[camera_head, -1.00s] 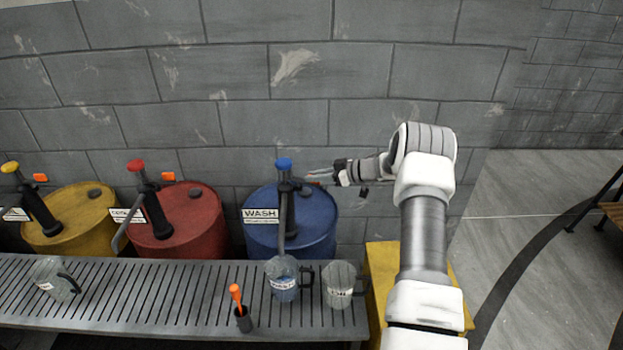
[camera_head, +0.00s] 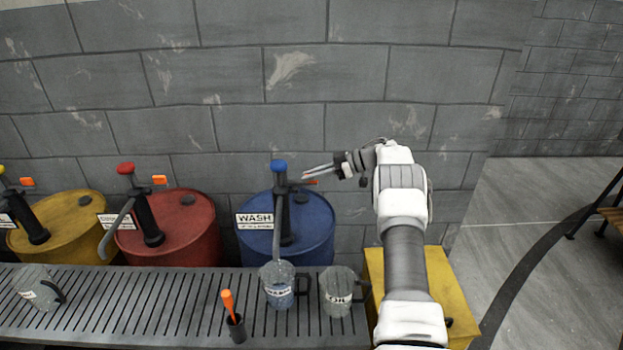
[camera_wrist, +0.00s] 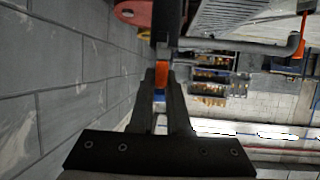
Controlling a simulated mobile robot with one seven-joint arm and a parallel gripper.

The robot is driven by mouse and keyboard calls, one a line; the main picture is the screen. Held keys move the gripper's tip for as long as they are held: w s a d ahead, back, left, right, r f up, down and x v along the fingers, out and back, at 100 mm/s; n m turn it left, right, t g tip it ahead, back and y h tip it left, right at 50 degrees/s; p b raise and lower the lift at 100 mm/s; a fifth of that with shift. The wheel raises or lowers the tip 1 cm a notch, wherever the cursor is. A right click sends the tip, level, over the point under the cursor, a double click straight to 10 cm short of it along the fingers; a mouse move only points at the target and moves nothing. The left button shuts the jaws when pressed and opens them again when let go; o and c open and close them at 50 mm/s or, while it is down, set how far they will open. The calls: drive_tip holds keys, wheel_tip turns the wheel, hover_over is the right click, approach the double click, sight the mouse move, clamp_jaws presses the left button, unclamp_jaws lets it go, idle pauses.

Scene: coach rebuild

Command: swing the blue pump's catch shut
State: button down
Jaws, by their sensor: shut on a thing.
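The blue pump (camera_head: 286,220), with a blue knob (camera_head: 279,166), stands on the blue drum (camera_head: 317,228) marked WASH. Its orange catch (camera_head: 312,182) is a small tab on the pump's right side, partly hidden by my fingers. My gripper (camera_head: 305,173) reaches in from the right, its thin fingers at the catch. In the wrist view the orange catch (camera_wrist: 161,72) shows between the fingertips, and my gripper (camera_wrist: 163,84) is shut on it. How far the catch is turned is hard to tell.
A clear WASH jug (camera_head: 278,288) stands under the blue pump's spout on the slatted bench (camera_head: 180,300). An OIL jug (camera_head: 338,292) is beside it. An orange-handled tool stands in a dark cup (camera_head: 236,328). Red (camera_head: 185,235) and yellow (camera_head: 70,230) drums stand left; the wall is close behind.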

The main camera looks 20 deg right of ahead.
idle(0.4)
drive_tip(key=c, duration=0.9)
unclamp_jaws()
drive_tip(key=shift+r, duration=0.15)
